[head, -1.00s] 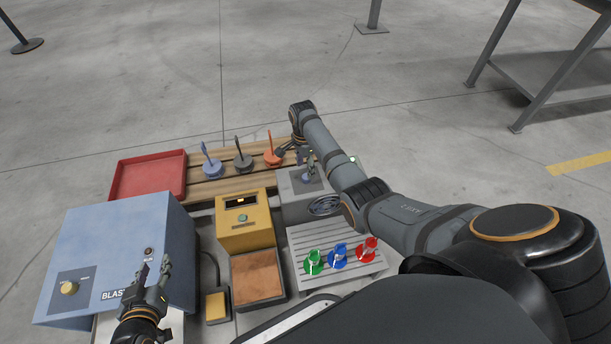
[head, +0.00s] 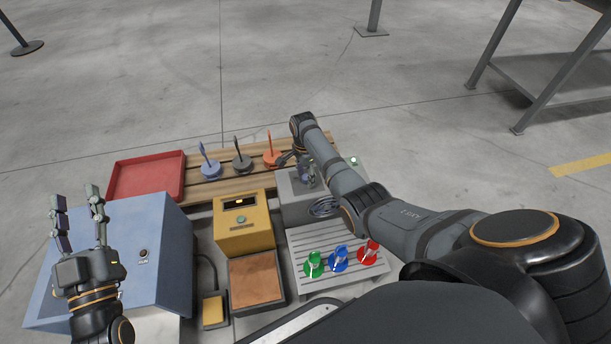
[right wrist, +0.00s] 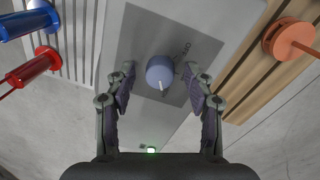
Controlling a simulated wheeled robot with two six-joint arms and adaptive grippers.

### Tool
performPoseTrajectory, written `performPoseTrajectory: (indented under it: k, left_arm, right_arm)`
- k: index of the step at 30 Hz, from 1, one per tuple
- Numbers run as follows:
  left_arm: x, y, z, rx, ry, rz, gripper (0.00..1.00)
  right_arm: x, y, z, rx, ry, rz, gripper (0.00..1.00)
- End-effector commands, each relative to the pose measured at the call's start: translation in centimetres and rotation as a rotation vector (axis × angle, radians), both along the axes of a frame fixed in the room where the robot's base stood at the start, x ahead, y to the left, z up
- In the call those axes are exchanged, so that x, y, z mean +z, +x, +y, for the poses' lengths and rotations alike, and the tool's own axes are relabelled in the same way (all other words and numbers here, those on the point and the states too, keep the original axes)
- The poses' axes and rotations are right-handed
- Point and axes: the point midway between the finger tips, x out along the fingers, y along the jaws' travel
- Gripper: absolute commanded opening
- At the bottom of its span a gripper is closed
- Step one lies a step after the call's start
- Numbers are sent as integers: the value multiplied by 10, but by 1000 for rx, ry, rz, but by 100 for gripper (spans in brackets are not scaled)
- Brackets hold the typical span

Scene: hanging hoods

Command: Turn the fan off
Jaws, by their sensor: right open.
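The grey fan box (head: 295,208) has a round grille (head: 324,207) on its front. In the right wrist view, its blue-grey knob (right wrist: 160,72) with a pale pointer mark sits on a dark plate with partly readable lettering. A small green light (right wrist: 151,150) glows on the box. My right gripper (right wrist: 162,80) is open, with one finger on each side of the knob and a gap to both. In the head view, my right gripper (head: 304,172) is over the box top, partly hiding the knob. My left gripper (head: 76,192) is open and empty above the blue box.
A yellow box (head: 245,228) with a display stands beside the fan box. A red tray (head: 145,178) lies behind.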

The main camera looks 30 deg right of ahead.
Motion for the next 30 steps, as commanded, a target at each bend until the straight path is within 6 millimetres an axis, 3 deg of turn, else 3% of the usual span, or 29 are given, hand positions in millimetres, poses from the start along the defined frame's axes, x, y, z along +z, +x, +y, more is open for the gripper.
performPoseTrajectory:
  k: [10, 22, 30]
  left_arm:
    - [6, -1, 0, 0, 0, -27, 40]
    - [6, -1, 0, 0, 0, -26, 40]
    - [-1, 1, 0, 0, -1, 14, 40]
  right_arm:
    - [-1, 0, 0, 0, 0, 0, 54]
    - [-1, 0, 0, 0, 0, 0, 1]
    - [0, 0, 0, 13, 0, 1, 0]
